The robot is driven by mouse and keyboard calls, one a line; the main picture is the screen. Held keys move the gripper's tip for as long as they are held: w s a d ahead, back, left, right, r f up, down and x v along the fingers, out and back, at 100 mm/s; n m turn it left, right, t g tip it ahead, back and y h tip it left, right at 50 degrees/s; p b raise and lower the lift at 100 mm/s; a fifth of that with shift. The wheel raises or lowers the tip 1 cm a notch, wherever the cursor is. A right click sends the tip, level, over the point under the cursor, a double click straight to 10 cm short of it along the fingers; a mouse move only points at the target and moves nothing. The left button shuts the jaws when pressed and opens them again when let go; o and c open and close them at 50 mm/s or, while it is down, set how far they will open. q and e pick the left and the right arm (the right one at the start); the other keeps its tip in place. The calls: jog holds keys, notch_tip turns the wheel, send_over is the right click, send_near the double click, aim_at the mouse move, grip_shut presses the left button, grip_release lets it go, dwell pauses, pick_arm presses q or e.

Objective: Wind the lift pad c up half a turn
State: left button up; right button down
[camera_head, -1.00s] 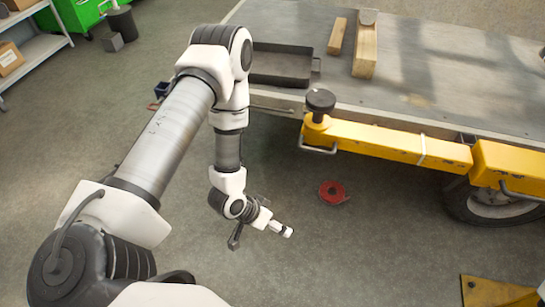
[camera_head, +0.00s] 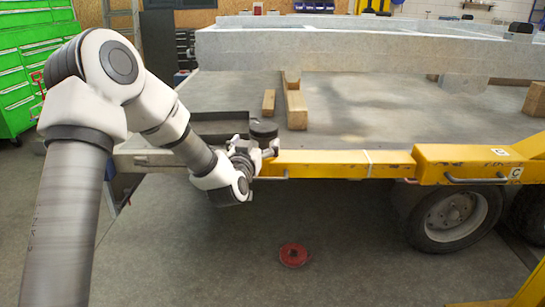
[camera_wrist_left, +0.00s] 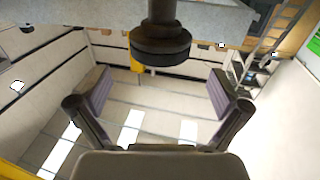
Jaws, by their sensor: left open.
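Lift pad c is a dark round pad (camera_head: 263,130) at the left end of the yellow swing arm (camera_head: 330,163), whose yellow housing bears a "C" label at the right. My left gripper (camera_head: 260,151) is beside the pad at the arm's end; its jaws partly hide the pad's lower part and stem. In the left wrist view the dark pad (camera_wrist_left: 160,46) and its stem stand ahead, centred between the spread fingers of my left gripper (camera_wrist_left: 157,92). The jaws are open, with a gap to the pad on both sides. My right gripper is not in view.
A grey frame (camera_head: 340,48) spans above the bed. A red round object (camera_head: 293,255) lies on the clear floor below.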

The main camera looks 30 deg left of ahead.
aim_at(263, 130)
pick_arm(q)
jog(key=x, duration=0.8)
jog(key=shift+f, duration=0.1)
jog(key=shift+c, duration=0.4)
jog(key=c, duration=0.8)
